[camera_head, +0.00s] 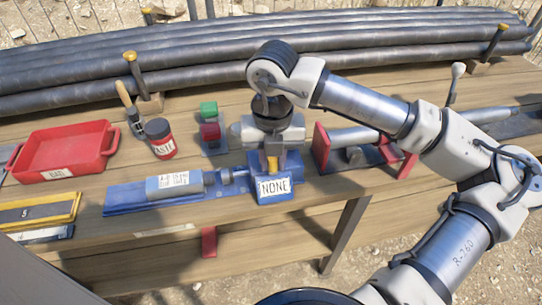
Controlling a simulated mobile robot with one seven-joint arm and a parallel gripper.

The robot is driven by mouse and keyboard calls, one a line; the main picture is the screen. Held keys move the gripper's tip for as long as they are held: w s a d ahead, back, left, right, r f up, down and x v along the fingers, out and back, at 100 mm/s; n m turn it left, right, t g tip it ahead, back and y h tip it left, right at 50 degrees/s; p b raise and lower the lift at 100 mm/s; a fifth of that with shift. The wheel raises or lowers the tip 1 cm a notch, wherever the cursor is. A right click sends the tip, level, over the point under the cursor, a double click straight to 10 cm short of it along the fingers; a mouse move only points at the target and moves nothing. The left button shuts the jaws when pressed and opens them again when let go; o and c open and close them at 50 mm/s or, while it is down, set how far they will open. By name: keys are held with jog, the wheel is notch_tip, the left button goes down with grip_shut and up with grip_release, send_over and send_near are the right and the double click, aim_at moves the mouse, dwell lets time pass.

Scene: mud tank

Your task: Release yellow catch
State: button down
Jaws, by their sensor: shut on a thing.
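The yellow catch (272,164) shows as a small yellow piece above the white NONE label (273,187), on a blue block at the right end of a blue fixture (125,198). A grey labelled cylinder (174,185) lies along that fixture. My gripper (272,152) points down from above the block and is shut on the yellow catch. The fingertips and the upper part of the catch are mostly hidden by the gripper body.
A red tray (64,150) and red jar (159,138) stand left. A stand with green and red buttons (210,124) is close behind-left of my gripper. A red-ended clamp with a grey tube (352,138) is close right. Black pipes (130,72) line the back.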

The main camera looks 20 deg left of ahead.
aim_at(272, 160)
jog(key=c, duration=1.3)
grip_release()
jog(key=shift+s+d, duration=0.15)
jog(key=shift+s, duration=0.1)
jog(key=shift+o, duration=0.2)
jog(key=shift+w, duration=0.1)
jog(key=shift+r, duration=0.2)
notch_tip(272, 160, up, 14)
jog(key=b, duration=0.1)
jog(key=shift+f, duration=0.25)
jog(key=shift+f, duration=0.1)
